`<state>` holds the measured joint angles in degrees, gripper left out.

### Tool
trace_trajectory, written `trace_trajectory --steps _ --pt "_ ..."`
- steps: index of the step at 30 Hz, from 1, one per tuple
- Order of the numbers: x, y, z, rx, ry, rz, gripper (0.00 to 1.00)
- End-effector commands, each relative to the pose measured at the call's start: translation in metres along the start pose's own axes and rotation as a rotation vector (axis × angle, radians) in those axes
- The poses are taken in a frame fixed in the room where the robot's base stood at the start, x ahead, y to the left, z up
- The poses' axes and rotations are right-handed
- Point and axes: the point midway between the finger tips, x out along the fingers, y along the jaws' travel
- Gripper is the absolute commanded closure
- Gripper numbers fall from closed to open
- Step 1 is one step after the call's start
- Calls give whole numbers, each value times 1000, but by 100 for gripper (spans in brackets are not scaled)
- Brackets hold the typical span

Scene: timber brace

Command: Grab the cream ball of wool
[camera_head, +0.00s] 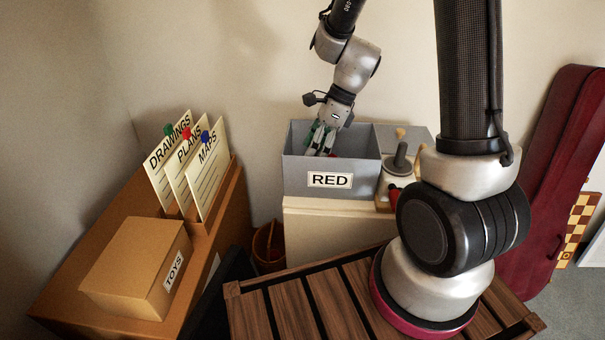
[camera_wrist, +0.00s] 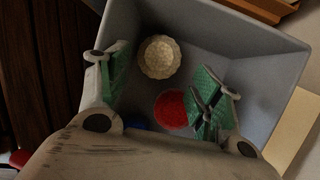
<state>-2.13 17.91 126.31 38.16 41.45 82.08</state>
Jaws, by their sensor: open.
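The cream ball of wool (camera_wrist: 159,57) lies inside the grey box, close to its far wall in the wrist view. In the head view the box's front wall hides it. My gripper (camera_wrist: 166,78) is open, its green-padded fingers spread to left and right, with the cream ball showing in the gap between them. I see no contact with the ball. In the head view my gripper (camera_head: 321,140) points down into the grey box (camera_head: 300,177), which has a RED label.
A red ball (camera_wrist: 171,108) lies near the cream one, by the right finger. A bit of something blue (camera_wrist: 139,126) shows beside my gripper. The box walls surround the fingers. Wooden and metal items (camera_head: 399,162) stand right of the box; a cardboard TOYS box (camera_head: 135,262) is at left.

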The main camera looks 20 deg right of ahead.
Motion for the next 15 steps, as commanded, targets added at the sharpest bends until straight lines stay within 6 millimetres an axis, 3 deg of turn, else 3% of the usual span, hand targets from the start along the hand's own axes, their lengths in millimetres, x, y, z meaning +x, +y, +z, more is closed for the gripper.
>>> trace_trajectory --steps 15 --pt "68 -1 -2 -1 2 2 35"
